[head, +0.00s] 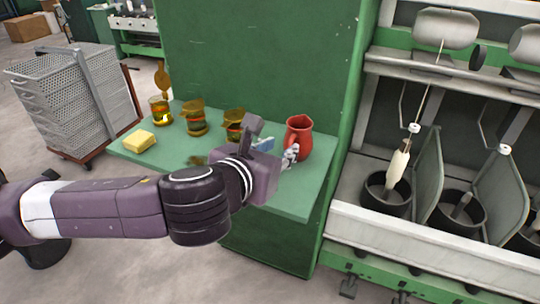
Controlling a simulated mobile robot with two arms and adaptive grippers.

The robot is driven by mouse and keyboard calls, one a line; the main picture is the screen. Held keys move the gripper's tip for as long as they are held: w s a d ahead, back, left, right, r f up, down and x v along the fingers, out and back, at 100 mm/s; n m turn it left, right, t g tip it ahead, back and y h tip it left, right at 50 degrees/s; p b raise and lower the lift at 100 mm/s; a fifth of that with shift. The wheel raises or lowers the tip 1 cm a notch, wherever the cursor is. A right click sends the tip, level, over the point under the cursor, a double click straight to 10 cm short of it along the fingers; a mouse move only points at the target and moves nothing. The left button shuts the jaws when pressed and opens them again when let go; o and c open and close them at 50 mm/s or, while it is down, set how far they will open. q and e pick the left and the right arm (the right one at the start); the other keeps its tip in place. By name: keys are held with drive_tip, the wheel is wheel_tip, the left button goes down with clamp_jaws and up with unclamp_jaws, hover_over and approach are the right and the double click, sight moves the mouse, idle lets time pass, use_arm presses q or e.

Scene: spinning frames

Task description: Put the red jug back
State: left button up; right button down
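The red jug (300,137) stands upright near the right end of the green shelf (292,203), close to the green machine panel. My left arm reaches in from the left across the front of the shelf. My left gripper (291,155) is at the jug's lower left side, with its fingers partly hidden behind my wrist. I cannot tell whether the fingers touch the jug or are closed on it. My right gripper is not in view.
Several amber glass vessels (195,118) stand along the shelf, left of the jug. A yellow sponge (139,141) lies at the left end. A blue item (264,144) shows behind my wrist. A grey basket cart (70,100) stands left; spinning machinery (430,235) is right.

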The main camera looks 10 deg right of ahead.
use_arm(q)
drive_tip(key=v, duration=0.5)
drive_tip(key=shift+s, duration=0.1)
idle(0.3)
